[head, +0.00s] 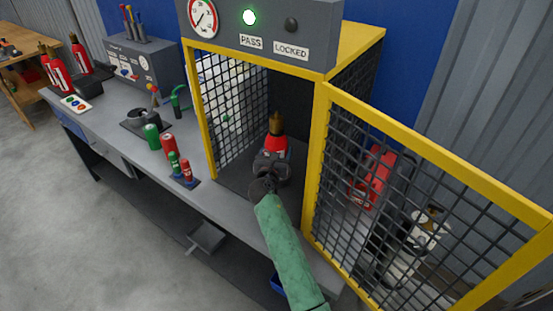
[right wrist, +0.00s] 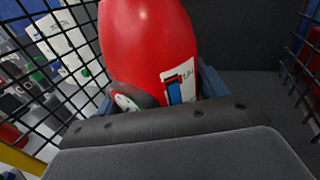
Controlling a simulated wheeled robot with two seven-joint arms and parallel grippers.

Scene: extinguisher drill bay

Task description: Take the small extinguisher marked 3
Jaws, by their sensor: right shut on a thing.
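A small red extinguisher (head: 277,146) with a dark top stands upright inside the yellow-framed mesh cage (head: 320,130). My right gripper (head: 271,168) reaches in through the open front and is shut on its lower body. In the right wrist view the red body (right wrist: 150,45) fills the middle, with a blue finger of my right gripper (right wrist: 158,95) on each side. A round gauge and a white label show low on the body. I cannot read a number 3 on it. My left gripper is not in view.
The mesh door (head: 400,190) is swung open to the right, with a red cylinder (head: 374,178) behind it. A green lamp (head: 249,17) is lit above PASS. Red extinguishers (head: 58,75) stand on the bench's far left.

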